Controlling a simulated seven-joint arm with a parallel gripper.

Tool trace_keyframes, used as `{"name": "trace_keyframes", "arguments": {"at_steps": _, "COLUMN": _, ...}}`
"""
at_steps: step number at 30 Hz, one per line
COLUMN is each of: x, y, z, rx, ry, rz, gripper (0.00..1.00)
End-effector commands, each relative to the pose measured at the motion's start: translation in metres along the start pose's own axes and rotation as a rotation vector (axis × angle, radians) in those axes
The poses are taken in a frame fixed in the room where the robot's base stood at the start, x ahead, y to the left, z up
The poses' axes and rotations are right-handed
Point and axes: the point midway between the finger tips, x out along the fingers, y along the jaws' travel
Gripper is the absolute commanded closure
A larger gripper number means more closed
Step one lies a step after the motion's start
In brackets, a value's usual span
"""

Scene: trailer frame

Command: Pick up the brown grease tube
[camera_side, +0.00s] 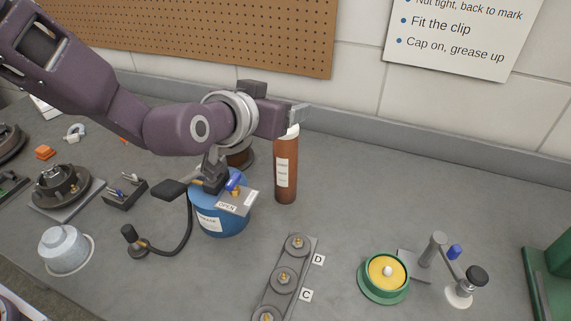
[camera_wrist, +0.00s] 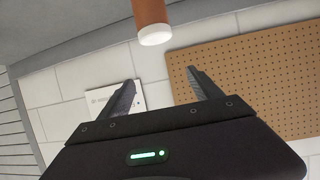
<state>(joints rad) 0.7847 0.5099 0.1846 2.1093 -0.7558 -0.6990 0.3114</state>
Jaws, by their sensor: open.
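The brown grease tube (camera_side: 286,170) stands upright on the grey bench in the side view, with a white label and a white top. In the wrist view the tube (camera_wrist: 151,12) enters from the picture's upper edge, its white end (camera_wrist: 155,35) pointing down. My gripper (camera_side: 299,114) is level, by the top of the tube, and hides part of it in the side view. In the wrist view the jaws of my gripper (camera_wrist: 161,80) are apart with nothing between them. The tube's white end shows past the fingertips, roughly in line with the gap. I cannot tell whether they touch.
A blue container (camera_side: 222,218) with a hose stands left of the tube, below my arm. A plate with several nuts (camera_side: 283,277) lies in front. A green ring with yellow inside (camera_side: 387,271) sits to the right. The bench behind it is clear up to the wall.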

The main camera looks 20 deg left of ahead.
Motion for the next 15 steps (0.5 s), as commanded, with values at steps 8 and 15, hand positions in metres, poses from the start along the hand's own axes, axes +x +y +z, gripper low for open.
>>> {"name": "trace_keyframes", "arguments": {"at_steps": 8, "x": 0.038, "y": -0.001, "z": 0.092, "rx": 0.0, "ry": -0.004, "rz": -0.001, "gripper": 0.26}}
{"name": "trace_keyframes", "arguments": {"at_steps": 15, "x": 0.064, "y": -0.002, "z": 0.099, "rx": -0.005, "ry": 0.001, "rz": -0.001, "gripper": 0.26}}
